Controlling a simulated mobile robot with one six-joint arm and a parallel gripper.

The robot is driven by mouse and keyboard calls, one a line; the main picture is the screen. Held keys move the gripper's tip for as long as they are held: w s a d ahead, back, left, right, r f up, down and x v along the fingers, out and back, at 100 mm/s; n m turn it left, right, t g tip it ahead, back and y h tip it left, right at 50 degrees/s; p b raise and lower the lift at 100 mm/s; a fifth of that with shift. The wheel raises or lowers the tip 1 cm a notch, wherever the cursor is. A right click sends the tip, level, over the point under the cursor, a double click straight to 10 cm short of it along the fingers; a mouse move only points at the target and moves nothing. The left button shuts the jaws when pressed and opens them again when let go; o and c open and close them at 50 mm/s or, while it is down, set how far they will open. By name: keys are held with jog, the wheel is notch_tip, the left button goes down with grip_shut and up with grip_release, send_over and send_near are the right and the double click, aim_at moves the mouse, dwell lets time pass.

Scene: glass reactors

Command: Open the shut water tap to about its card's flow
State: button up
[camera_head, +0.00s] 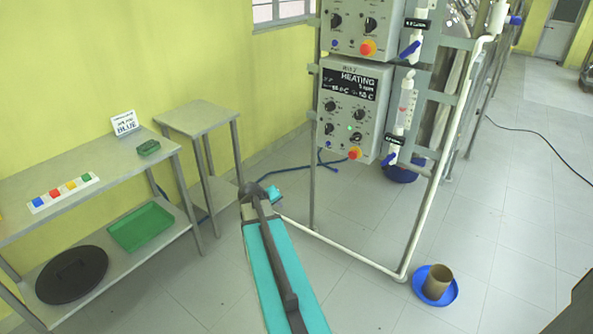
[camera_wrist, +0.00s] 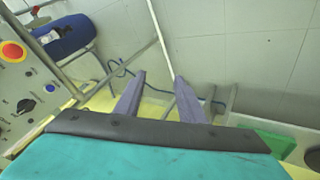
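In the head view, two clear flow tubes stand beside the control boxes, each with a black card and a blue-handled tap. The upper card (camera_head: 417,24) is above the upper tap (camera_head: 410,50). The lower card (camera_head: 393,138) is above the lower tap (camera_head: 389,158). Both handles look slanted; the card text is too small to read, and I cannot tell which tap is shut. My gripper (camera_wrist: 160,97) shows two fingers apart with nothing between them in the wrist view. In the head view, my arm's end is left of the rack, well away from both taps.
The lower control box (camera_head: 354,110) reads HEATING. The metal rack has a white pipe along its edge. A blue dish (camera_head: 447,293) with a brown pot (camera_head: 437,281) is on the floor. A table (camera_head: 172,150) and small stand (camera_head: 197,118) are left.

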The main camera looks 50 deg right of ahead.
jog(key=s+a+f+n+g+y, duration=0.15)
jog(key=s+a+f, duration=0.25)
jog(key=a+f, duration=0.85)
jog(key=s+a+f+n+g+y, duration=0.1)
jog(key=s+a+f+g+y, duration=0.2)
jog(key=a+f, duration=0.9)
jog(key=s+a+f+g+y, duration=0.1)
jog(key=s+a+f+g, duration=0.1)
jog(key=s+a, duration=0.9)
jog(key=s+a+f+n+g+y, duration=0.1)
jog(key=s+a+f, duration=0.3)
jog(key=s+a, duration=0.6)
jog(key=shift+s+a+f+g+y, duration=0.4)
jog(key=shift+s+g, duration=0.15)
jog(key=shift+s, duration=0.2)
jog(key=shift+n, duration=0.25)
jog(key=shift+c, duration=0.6)
jog(key=shift+a, duration=0.1)
